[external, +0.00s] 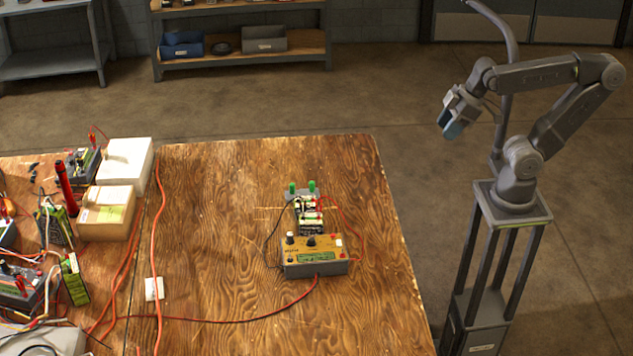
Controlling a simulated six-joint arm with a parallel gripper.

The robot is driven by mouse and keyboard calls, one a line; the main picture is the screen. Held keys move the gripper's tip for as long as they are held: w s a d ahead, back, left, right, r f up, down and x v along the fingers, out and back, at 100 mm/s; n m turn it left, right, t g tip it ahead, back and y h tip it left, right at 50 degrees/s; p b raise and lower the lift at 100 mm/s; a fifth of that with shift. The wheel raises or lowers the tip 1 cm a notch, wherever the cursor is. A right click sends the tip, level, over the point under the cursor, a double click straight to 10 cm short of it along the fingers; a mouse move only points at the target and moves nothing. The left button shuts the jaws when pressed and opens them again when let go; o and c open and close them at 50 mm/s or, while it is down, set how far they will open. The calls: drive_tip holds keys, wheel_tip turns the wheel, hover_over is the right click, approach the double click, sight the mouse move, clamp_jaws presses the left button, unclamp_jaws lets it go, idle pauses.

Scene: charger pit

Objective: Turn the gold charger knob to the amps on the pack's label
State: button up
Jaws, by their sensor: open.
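The gold-topped charger (316,257) sits on the wooden table, right of its middle. Its face has a dark knob (311,240), a pale-topped knob (290,238) at the left and a greenish display or label area. I cannot read the knob's setting. A battery pack (309,216) with a pale label stands just behind the charger; the label's writing is too small to read. Two green-topped posts (304,187) stand behind the pack. My gripper (449,128) is open and empty, high up beyond the table's right edge, well away from the charger.
Red and black wires run around the charger, and a red cable crosses the table leftward. White and tan boxes (106,211), a red pen-like tool (66,188) and several electronic units crowd the left side. The wooden table (230,190) is mostly clear around the charger.

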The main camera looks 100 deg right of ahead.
drive_tip(key=shift+o, duration=0.2)
drive_tip(key=shift+o, duration=0.3)
drive_tip(key=shift+w+r, duration=0.1)
drive_tip(key=shift+w, duration=0.05)
drive_tip(key=g+y, duration=0.2)
drive_tip(key=g, duration=0.4)
hover_over(311, 240)
drive_tip(key=d, duration=0.3)
wheel_tip(311, 240, down, 18)
drive_tip(key=a+f, duration=0.1)
drive_tip(key=f, duration=0.3)
drive_tip(key=a+f, duration=0.1)
drive_tip(key=f, duration=0.8)
drive_tip(key=shift+a, duration=0.4)
clamp_jaws()
